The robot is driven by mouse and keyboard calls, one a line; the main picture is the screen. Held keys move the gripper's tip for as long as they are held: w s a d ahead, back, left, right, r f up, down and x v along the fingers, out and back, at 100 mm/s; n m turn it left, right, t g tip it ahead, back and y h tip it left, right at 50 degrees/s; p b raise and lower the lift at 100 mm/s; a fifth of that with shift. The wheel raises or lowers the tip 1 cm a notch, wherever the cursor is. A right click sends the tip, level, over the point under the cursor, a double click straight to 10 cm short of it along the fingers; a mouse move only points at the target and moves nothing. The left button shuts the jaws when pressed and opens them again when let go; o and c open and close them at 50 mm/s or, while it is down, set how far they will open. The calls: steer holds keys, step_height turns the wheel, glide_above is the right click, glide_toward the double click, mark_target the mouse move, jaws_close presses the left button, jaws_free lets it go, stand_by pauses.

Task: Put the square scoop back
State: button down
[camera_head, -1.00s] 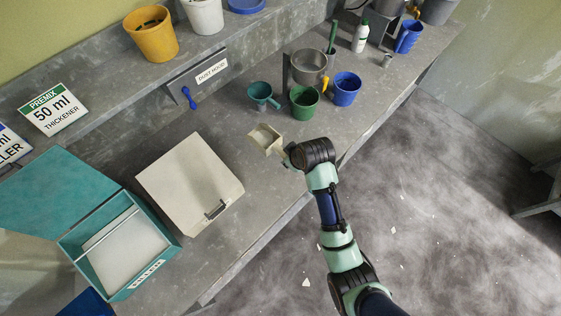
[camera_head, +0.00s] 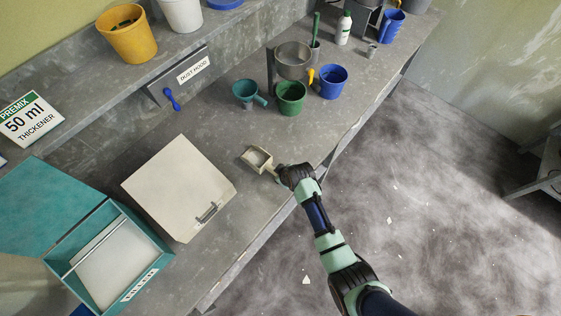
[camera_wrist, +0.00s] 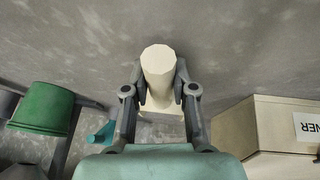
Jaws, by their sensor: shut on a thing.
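The cream square scoop (camera_head: 257,158) is at the end of my arm, above the middle of the bench. My gripper (camera_head: 282,172) is shut on its handle. In the wrist view the pale handle (camera_wrist: 158,62) stands between my two fingers (camera_wrist: 158,88), its end towards the camera; the scoop's bowl is mostly hidden there. I cannot tell whether the bowl holds anything. A cream box (camera_head: 165,185) with a shut lid and a grey handle stands left of the scoop, apart from it. It also shows in the wrist view (camera_wrist: 270,120), with a label ending "NER".
A teal box (camera_head: 150,262) stands open at lower left. Behind the scoop are a teal scoop or jug (camera_head: 245,90), a green pail (camera_head: 290,98), a blue pail (camera_head: 333,82) and a grey metal vessel (camera_head: 292,58). The bench between the scoop and pails is clear.

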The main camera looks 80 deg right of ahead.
steer(key=c, duration=0.9)
jaws_free()
steer(key=shift+c, duration=0.2)
steer(key=p+v, duration=0.2)
steer(key=v, duration=1)
steer(key=shift+r, duration=0.1)
